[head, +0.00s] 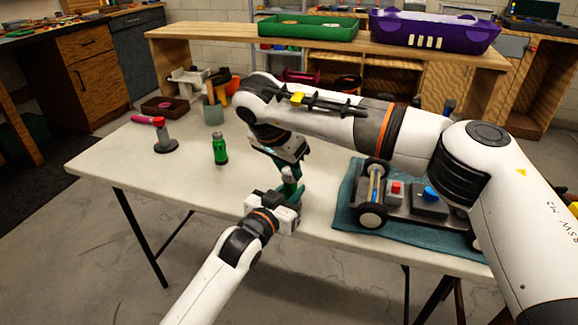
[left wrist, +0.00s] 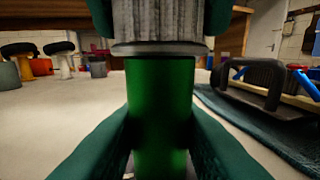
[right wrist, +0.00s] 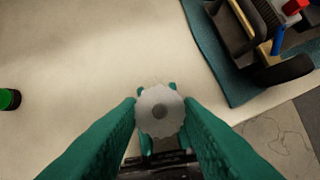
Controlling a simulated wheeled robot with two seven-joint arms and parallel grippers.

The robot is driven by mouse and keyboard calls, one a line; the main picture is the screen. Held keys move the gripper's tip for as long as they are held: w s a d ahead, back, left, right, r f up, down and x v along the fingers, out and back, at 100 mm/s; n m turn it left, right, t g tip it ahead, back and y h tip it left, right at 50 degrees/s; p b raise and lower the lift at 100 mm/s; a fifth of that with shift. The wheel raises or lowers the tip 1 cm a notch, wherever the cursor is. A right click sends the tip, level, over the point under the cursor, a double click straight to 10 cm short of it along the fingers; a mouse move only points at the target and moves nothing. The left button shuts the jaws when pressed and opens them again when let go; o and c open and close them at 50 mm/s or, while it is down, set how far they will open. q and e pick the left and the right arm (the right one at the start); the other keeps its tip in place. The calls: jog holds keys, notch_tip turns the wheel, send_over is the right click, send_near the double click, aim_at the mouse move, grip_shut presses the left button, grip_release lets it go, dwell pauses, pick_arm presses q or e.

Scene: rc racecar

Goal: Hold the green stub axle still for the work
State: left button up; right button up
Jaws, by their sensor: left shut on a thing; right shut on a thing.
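The green stub axle (left wrist: 160,105) stands upright between the dark green fingers of my left gripper (head: 283,198), which is shut on it. It also shows small in the head view (head: 290,188). A grey ribbed round piece (left wrist: 160,22) sits directly over the axle's top. From above, in the right wrist view, it is a pale scalloped disc (right wrist: 160,111) with a darker centre. My right gripper (right wrist: 160,125) comes down from above and is shut on this grey piece. Whether threads join the two is hidden.
The RC car (head: 425,200) lies on a teal mat (head: 345,212) at the right of the white table (head: 130,165). A green bottle (head: 220,150) and a grey stand with a red top (head: 163,136) are at left. A grey cup (head: 213,112) stands behind.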

jog(key=m, duration=0.2)
jog(key=m+g+h, duration=0.1)
jog(key=m, duration=0.2)
jog(key=shift+w+a+m+g, duration=0.2)
jog(key=shift+a+m+g, duration=0.05)
jog(key=shift+m+g, duration=0.05)
jog(key=m, duration=0.1)
jog(key=m+g, duration=0.1)
jog(key=m, duration=0.1)
jog(key=m+g, duration=0.1)
jog(key=m, duration=0.1)
jog(key=shift+w+h, duration=0.25)
jog(key=shift+h, duration=0.05)
jog(key=shift+m, duration=0.3)
jog(key=o, duration=1)
